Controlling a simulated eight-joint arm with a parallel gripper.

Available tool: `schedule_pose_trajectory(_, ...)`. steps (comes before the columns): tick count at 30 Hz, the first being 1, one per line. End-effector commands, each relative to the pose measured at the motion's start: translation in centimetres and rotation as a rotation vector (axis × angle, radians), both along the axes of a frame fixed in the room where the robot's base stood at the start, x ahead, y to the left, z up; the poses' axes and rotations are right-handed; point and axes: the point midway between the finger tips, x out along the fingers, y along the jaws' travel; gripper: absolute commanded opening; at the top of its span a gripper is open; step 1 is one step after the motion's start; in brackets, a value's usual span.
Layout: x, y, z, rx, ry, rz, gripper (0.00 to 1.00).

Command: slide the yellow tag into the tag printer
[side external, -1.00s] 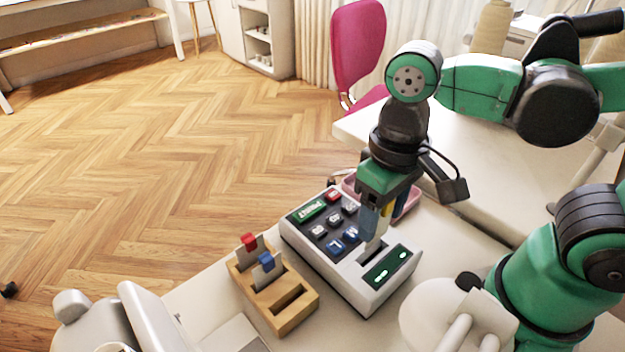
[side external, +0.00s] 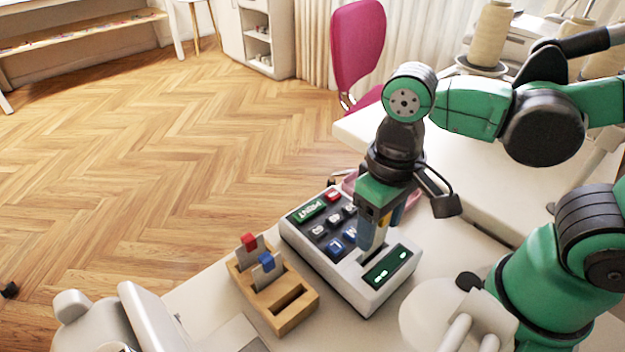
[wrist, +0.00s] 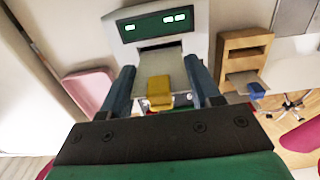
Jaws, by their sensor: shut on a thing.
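My gripper (side external: 372,240) is shut on the yellow tag (side external: 384,220), just above the slot of the tag printer (side external: 345,283). In the wrist view, the tag's yellow grip (wrist: 160,92) sits between the two fingers, and its grey plate (wrist: 163,65) points at the dark slot beside the green display (wrist: 155,25). The plate's far end appears to be at or in the slot; how deep is hidden. In the side view the fingers cover most of the tag.
A wooden rack (side external: 245,285) stands left of the printer and holds a red tag (side external: 249,242) and a blue tag (side external: 266,262); its front slot is empty. A pink tray (wrist: 90,90) lies on the printer's other side. A white appliance (side external: 150,320) is at the lower left.

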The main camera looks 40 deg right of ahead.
Motion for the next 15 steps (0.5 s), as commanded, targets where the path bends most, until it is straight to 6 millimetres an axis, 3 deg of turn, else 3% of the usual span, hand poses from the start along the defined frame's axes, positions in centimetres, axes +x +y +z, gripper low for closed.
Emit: schedule_pose_trajectory(15,0.04,0.01,-0.32,0.000,0.000,0.000,0.08)
